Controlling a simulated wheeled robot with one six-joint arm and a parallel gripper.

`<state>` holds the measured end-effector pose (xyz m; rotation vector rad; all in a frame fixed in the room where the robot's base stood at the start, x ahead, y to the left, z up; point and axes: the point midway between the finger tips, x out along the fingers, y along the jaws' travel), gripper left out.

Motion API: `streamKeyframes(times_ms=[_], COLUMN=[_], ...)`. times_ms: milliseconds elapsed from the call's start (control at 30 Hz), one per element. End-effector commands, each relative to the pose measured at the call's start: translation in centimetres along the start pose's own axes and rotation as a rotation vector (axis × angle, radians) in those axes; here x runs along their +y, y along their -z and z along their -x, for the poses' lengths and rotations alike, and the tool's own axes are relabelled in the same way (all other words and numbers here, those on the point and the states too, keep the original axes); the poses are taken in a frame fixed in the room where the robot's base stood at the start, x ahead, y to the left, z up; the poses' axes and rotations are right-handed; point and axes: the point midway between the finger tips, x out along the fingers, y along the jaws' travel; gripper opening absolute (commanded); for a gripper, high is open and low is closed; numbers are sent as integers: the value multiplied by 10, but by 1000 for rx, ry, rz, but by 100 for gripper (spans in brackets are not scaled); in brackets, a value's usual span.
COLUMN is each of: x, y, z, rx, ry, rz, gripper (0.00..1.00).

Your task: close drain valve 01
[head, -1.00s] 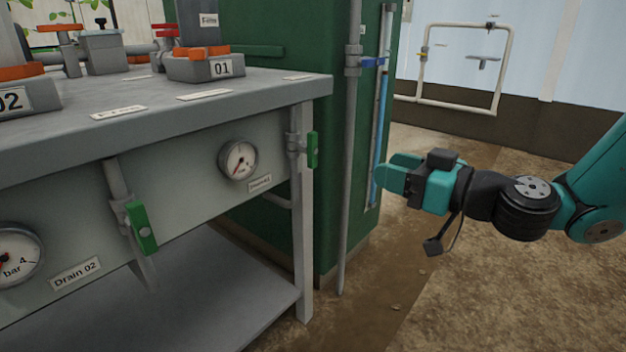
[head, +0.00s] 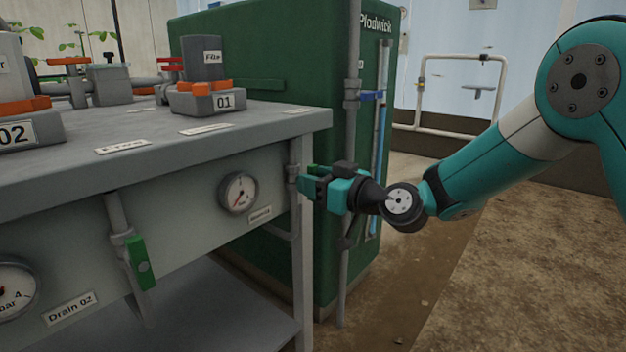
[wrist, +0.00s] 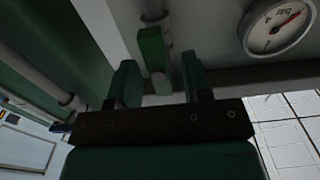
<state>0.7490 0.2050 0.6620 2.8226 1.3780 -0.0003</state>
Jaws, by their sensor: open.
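The valve beside the table's right front leg, taken as drain valve 01, has a green lever handle (wrist: 153,55). In the wrist view the handle lies roughly in line with its grey pipe (wrist: 155,12). My gripper (head: 308,185) is at this valve in the head view and largely hides the handle. In the wrist view its two green fingers (wrist: 160,82) are apart, with the handle ahead of the gap between them. I cannot tell whether either finger touches it.
Another green valve handle (head: 141,262) hangs left, near the Drain 02 label (head: 70,309). A gauge (head: 238,193) is on the panel just left of my gripper. The green cabinet (head: 270,60) and a vertical pipe (head: 352,60) stand close behind. Floor to the right is open.

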Motion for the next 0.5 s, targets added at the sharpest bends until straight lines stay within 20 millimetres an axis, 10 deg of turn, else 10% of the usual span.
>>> streamKeyframes(times_ms=[400,500], x=[0,0], y=[0,0], z=[-9,-9], rx=[0,0], ry=[0,0], rz=[-1,-1], gripper=[45,22])
